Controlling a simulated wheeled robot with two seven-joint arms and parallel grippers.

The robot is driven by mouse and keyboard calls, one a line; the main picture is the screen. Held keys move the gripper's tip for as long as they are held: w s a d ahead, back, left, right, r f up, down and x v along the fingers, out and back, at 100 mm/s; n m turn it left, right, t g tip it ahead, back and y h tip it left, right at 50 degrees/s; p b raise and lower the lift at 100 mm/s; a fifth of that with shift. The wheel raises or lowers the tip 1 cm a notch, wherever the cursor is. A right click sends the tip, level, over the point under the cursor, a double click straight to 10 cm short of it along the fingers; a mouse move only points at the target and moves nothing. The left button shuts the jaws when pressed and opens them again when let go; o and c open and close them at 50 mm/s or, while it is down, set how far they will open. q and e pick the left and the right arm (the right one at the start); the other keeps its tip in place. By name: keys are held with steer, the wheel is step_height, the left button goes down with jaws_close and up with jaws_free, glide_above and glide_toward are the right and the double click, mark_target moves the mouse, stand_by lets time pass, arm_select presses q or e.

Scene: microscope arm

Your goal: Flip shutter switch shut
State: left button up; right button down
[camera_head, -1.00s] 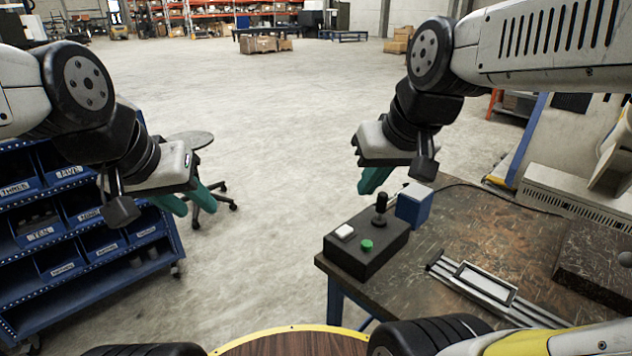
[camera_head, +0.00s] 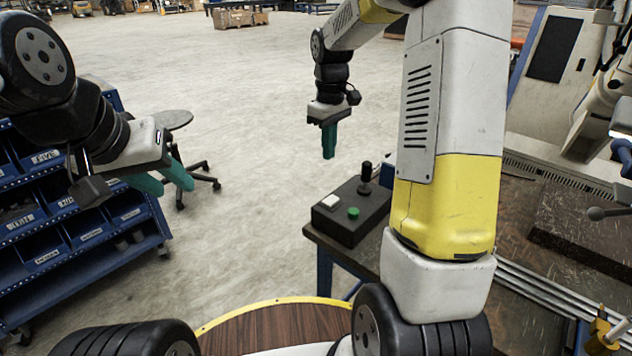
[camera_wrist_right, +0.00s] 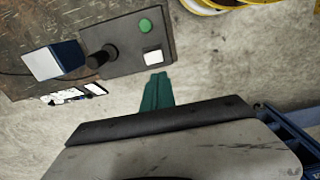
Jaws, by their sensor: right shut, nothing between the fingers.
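A dark control box (camera_head: 338,226) sits at the table's corner, with a black joystick (camera_head: 366,178), a green button (camera_head: 353,213) and a white square switch or button (camera_head: 330,201) on top. I cannot tell which part is the shutter switch. The box also shows in the right wrist view (camera_wrist_right: 128,62), with the white square (camera_wrist_right: 153,57) just beyond my fingertips. My right gripper (camera_head: 329,155) is shut and empty, above and behind the box, apart from it. My left gripper (camera_head: 165,184) is open and empty, over the floor beside the blue rack.
The dark worktable (camera_head: 518,208) stretches right, partly hidden by my right arm. A blue box (camera_wrist_right: 55,61) stands beside the control box. A blue bin rack (camera_head: 85,215) and a round stool (camera_head: 173,119) stand left. Floor between rack and table is clear.

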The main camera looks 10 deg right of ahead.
mark_target(327, 202)
steer(key=shift+w+f, duration=0.1)
steer(key=shift+f, duration=0.05)
step_height(327, 202, down, 14)
steer(key=shift+f, duration=0.1)
stand_by(0.6)
steer(key=shift+a+f, duration=0.1)
steer(key=shift+f, duration=0.05)
stand_by(0.4)
